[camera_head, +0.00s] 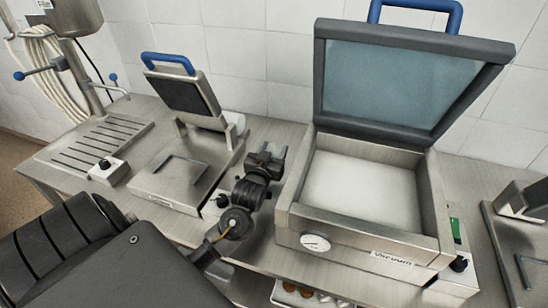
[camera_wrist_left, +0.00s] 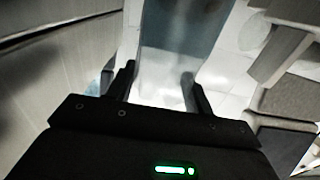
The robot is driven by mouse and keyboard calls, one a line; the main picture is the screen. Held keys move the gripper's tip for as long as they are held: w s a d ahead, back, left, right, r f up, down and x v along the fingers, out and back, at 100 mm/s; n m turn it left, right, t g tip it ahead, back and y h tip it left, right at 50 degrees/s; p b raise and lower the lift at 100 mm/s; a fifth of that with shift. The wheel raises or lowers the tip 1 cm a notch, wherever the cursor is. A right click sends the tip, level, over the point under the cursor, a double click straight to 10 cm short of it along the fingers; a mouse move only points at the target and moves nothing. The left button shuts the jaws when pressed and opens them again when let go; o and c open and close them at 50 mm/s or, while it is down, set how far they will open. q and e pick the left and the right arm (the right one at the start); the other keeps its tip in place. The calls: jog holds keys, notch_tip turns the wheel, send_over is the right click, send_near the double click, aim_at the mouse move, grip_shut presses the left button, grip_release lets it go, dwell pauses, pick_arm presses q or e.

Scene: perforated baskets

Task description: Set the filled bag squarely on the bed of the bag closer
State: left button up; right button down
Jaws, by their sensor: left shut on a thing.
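My left gripper (camera_head: 265,160) is between the two open machines in the head view, above the bench. In the left wrist view my left gripper (camera_wrist_left: 160,88) has its fingers apart around a pale, see-through thing, which looks like the bag (camera_wrist_left: 165,92); its outline and contents are unclear. No bag can be made out in the head view. The machine labelled Vacuum (camera_head: 372,255) has its glass lid raised over an empty white bed (camera_head: 362,190). Left of it, a lower machine (camera_head: 185,180) has a flat steel bed and a raised, dark-padded lid. Which is the bag closer is unclear. My right gripper is not visible.
A slotted steel tray (camera_head: 95,145) and a small knob box (camera_head: 108,170) are at the left. Another steel device (camera_head: 525,235) is cut off at the right edge. A tiled wall (camera_head: 240,50) closes the back. Several small round things (camera_head: 305,292) lie below the bench.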

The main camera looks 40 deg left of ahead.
aim_at(274, 156)
pick_arm(q)
jog(key=shift+w+a+f+p, duration=0.1)
jog(key=shift+f+p, duration=0.1)
jog(key=shift+f, duration=0.3)
jog(key=shift+w+d+f+p, duration=0.1)
jog(key=shift+f+p, duration=0.15)
jog(key=shift+f, duration=0.3)
jog(key=shift+w+a+f+p, duration=0.1)
jog(key=shift+f+p, duration=0.1)
jog(key=shift+f, duration=0.6)
jog(key=shift+f, duration=0.15)
jog(key=o, duration=1.4)
jog(key=shift+c, duration=0.2)
